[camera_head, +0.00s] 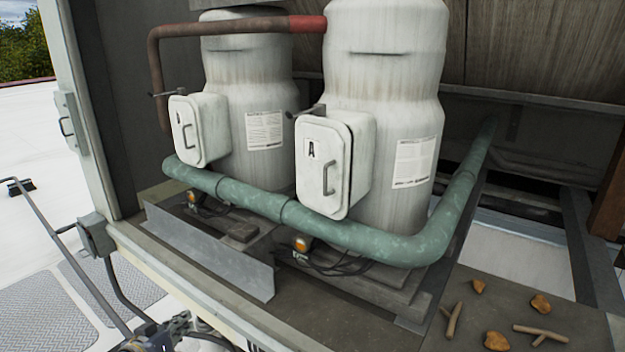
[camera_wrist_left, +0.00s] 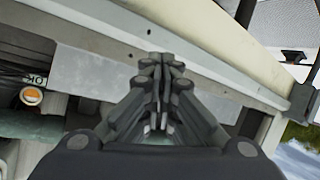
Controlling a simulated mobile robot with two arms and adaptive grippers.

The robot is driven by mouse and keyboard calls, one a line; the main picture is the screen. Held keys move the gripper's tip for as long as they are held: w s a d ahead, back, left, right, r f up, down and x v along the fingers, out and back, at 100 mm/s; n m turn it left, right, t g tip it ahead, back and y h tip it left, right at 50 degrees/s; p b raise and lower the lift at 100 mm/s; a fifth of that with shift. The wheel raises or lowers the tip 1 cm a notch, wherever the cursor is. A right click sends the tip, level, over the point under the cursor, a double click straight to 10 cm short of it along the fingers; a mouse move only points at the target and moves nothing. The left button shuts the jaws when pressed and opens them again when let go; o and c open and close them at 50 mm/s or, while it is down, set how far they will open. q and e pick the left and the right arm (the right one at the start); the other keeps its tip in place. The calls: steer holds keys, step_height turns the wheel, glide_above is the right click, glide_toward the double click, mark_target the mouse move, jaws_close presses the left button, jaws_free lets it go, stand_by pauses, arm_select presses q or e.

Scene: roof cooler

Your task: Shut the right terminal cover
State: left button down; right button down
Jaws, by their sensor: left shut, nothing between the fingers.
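The right terminal cover (camera_head: 322,178) is a white panel marked "A" with a grey handle, on the front of the terminal box of the right compressor. It stands upright against its box; I cannot tell whether a narrow gap remains. A dark lever (camera_head: 306,112) sticks out at its top left corner. My left gripper (camera_head: 182,322) is at the bottom edge of the head view, low, in front of the unit's sill and well away from the cover. In the left wrist view its fingers (camera_wrist_left: 161,68) are together and empty. My right gripper is not in view.
A similar left terminal cover (camera_head: 185,130) sits on the left compressor. A green pipe (camera_head: 330,232) runs across in front, just below both boxes. A metal plate (camera_head: 208,252) stands below the pipe. Stones (camera_head: 541,303) and twigs lie at the lower right.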

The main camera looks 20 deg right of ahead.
arm_select(q)
steer(key=d+r+m+h+b, duration=0.1)
steer(key=d+r+m+h, duration=0.15)
steer(key=r, duration=0.75)
steer(key=d+r+m+h, duration=0.15)
steer(key=d+r, duration=0.25)
steer(key=r, duration=0.6)
steer(key=s+d+r+m+g+h+b, duration=0.1)
steer(key=s+d+r+m+g+h, duration=0.3)
steer(key=s+r, duration=0.45)
steer(key=s+d+r+m+g+h+b, duration=0.1)
steer(key=s+d+r+m+h, duration=0.15)
steer(key=s+d+r, duration=0.6)
steer(key=p, duration=0.6)
glide_toward(314, 171)
steer(key=s+d+r, duration=0.2)
steer(key=s+d, duration=0.1)
steer(key=d, duration=0.4)
steer(key=shift+s+a+r+m+g+y, duration=0.2)
steer(key=shift+a+m+g+y, duration=0.1)
steer(key=shift+m, duration=0.15)
steer(key=shift+f, duration=0.1)
